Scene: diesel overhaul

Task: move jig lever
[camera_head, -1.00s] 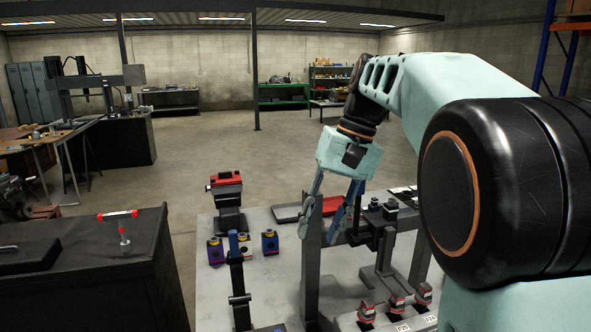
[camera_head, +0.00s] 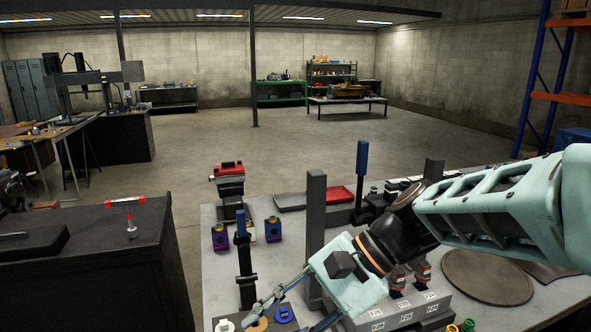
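An upright lever with a blue grip (camera_head: 362,158) stands on dark fixture parts behind the grey jig posts; which handle is the jig lever is not certain. A second, shorter blue-topped handle (camera_head: 241,222) stands on a dark upright at the left of the bench. The near grey post (camera_head: 316,205) rises between the two handles. My gripper (camera_head: 284,322) is low at the front of the bench, pointing down and left. Its two fingers are spread, with nothing visible between them. It is apart from both blue handles. The fingertips lie partly at the frame's lower edge.
A round brown mat (camera_head: 487,276) lies at right. A black cabinet (camera_head: 100,260) stands left across a floor gap.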

